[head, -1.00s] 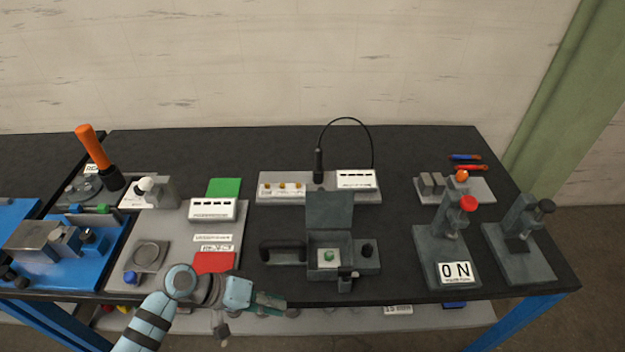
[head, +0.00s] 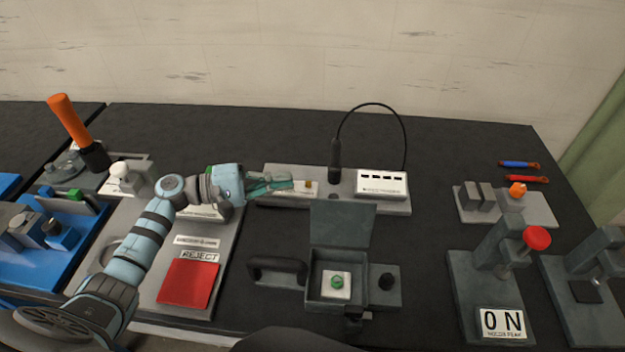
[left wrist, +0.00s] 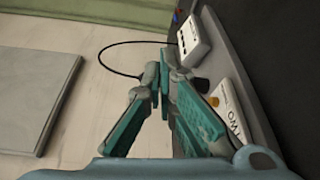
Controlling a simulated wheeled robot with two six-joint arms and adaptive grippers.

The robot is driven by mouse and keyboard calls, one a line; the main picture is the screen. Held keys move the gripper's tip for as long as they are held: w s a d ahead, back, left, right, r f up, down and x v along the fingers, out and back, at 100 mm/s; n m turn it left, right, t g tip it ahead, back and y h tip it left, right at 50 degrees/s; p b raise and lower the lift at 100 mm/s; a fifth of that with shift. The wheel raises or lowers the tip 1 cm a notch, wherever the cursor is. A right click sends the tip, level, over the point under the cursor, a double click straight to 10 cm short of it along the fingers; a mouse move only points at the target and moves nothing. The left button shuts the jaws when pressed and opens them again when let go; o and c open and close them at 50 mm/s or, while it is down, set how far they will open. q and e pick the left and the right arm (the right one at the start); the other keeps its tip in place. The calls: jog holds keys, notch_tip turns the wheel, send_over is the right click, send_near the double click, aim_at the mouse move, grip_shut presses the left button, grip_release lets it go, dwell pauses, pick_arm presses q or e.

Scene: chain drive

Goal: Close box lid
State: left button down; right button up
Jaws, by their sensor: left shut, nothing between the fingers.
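A small dark grey box (head: 313,290) stands on the table with its lid (head: 342,223) open, standing up at the back edge. A green knob-like part on a white block (head: 337,283) lies inside the box. A latch (head: 353,322) hangs at the box front. My left gripper (head: 290,182) is shut and empty, above the grey gauge base, left of and behind the upright lid. In the left wrist view the teal fingers (left wrist: 168,95) show, and the box is out of view. My right gripper is not in view.
A black handle (head: 277,268) is left of the box and a black knob (head: 386,282) right of it. Behind stands the grey base (head: 400,208) with a probe (head: 335,155) and looping cable. An ON press stand (head: 480,300) is on the right. A red pad (head: 188,284) lies on the left.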

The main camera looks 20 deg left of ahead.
aim_at(342, 218)
pick_arm(q)
jog(key=d+p, duration=0.4)
jog(key=d, duration=0.5)
jog(key=shift+w+d+r, duration=0.2)
jog(key=shift+r, duration=0.25)
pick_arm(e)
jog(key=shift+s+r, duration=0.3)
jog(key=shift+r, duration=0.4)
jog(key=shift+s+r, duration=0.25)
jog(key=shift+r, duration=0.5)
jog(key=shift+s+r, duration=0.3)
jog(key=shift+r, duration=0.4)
